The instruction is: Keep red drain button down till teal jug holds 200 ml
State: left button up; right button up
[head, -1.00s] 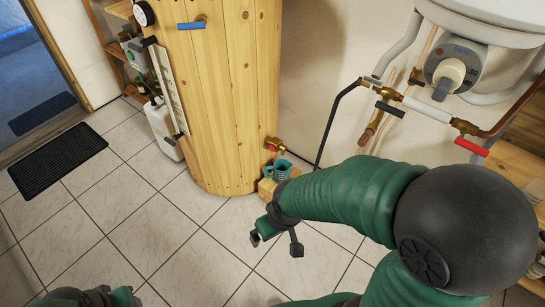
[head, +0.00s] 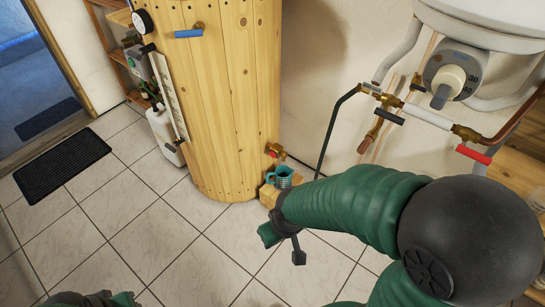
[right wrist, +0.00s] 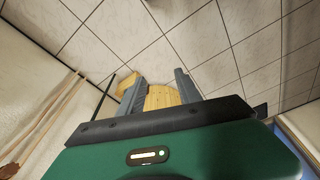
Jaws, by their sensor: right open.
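The red drain button (head: 270,153) sits on a small brass tap low on the wooden-clad tank (head: 225,110). The teal jug (head: 283,177) stands upright on a wooden block (head: 266,196) below the tap; its contents and level marks cannot be read. My right gripper (head: 282,246) is open and empty, in front of and below the jug, apart from it. Its fingers also show in the right wrist view (right wrist: 160,90), with pale wood beyond them. My left gripper (head: 95,299) is only partly in view at the bottom left edge; its jaws cannot be made out.
A boiler (head: 490,30) with pipes and a red-handled valve (head: 473,153) hangs on the right wall. A black mat (head: 62,165) lies at the left by the doorway. A white canister (head: 165,135) stands left of the tank. The tiled floor in the middle is clear.

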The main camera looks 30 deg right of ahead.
jog(key=shift+a, duration=0.3)
grip_shut()
jog(key=shift+d, duration=0.15)
dwell(0.7)
